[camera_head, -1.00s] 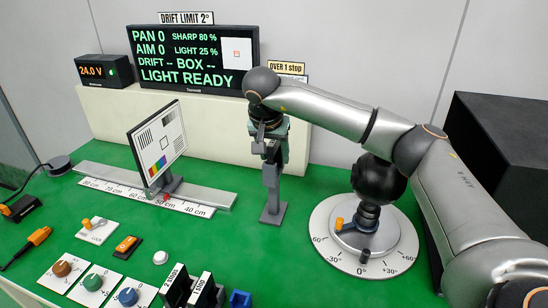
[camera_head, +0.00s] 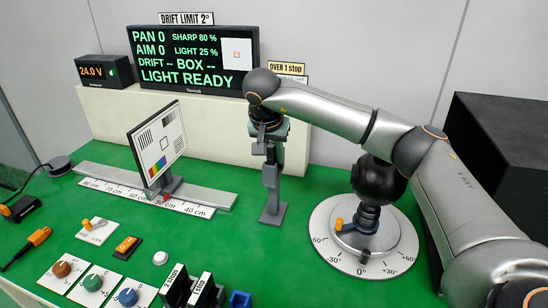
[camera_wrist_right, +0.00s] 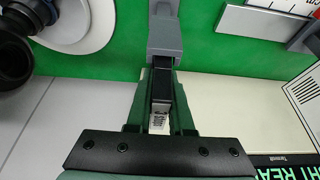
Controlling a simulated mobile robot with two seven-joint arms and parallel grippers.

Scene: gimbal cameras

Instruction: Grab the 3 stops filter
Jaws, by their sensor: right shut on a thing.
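My right gripper (camera_head: 268,150) points down at the top of a grey upright stand (camera_head: 271,196) on the green table. In the wrist view, the fingers of my right gripper (camera_wrist_right: 160,95) are shut on a dark filter (camera_wrist_right: 161,84) with a small white label; I cannot read the label surely. The dark filter meets the grey head of the stand (camera_wrist_right: 165,38), and I cannot tell whether it is still seated there. Two black filters, labelled 2 stops (camera_head: 172,284) and 1 stop (camera_head: 200,290), stand at the front edge. My left gripper is out of view.
A test chart (camera_head: 158,145) stands on a scaled rail (camera_head: 215,198) to the left. A round dial base with a black camera (camera_head: 375,182) is right of the stand. A display (camera_head: 190,60) reads LIGHT READY. Knobs (camera_head: 95,282) line the front left.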

